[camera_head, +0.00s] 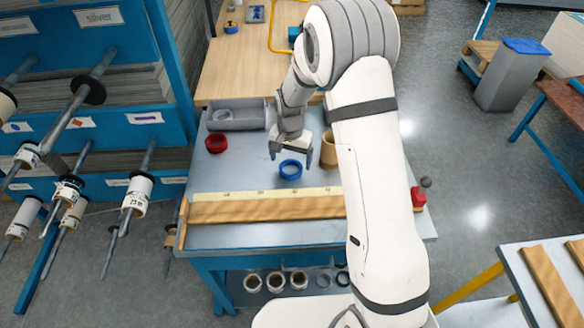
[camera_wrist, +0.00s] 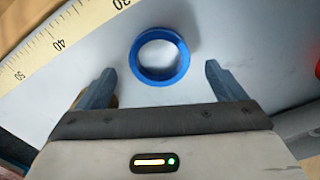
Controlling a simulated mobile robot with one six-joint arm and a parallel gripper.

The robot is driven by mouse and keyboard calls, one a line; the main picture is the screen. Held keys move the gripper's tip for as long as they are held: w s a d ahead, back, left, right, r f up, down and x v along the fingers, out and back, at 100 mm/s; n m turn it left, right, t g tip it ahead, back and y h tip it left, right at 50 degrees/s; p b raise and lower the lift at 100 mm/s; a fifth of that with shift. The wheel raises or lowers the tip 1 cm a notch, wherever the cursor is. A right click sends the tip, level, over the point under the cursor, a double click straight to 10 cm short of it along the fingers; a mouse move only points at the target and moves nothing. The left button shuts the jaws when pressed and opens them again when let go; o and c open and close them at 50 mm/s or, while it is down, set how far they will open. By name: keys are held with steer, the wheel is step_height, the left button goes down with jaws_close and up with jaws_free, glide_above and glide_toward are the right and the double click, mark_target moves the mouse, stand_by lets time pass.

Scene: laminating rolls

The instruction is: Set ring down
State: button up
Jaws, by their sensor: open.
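A blue ring (camera_head: 290,169) lies flat on the grey tabletop (camera_head: 240,240), just behind the yellow ruler strip. My gripper (camera_head: 290,152) is above and close to the ring in the head view, pointing down. In the wrist view the blue ring (camera_wrist: 160,56) lies ahead of and between the spread fingers of my gripper (camera_wrist: 158,82), with a gap on each side. The gripper is open and holds nothing. I cannot tell its exact height above the table.
A red ring (camera_head: 216,143) lies at the table's left, near a grey tray (camera_head: 237,116). A tan cylinder (camera_head: 329,150) stands close to the gripper's right. A ruler strip (camera_head: 262,194) with a wooden bar (camera_head: 265,211) crosses the table's front. Roll racks (camera_head: 100,130) stand at left.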

mark_target(291, 172)
steer(key=shift+f, duration=1.5)
steer(key=shift+s, duration=0.1)
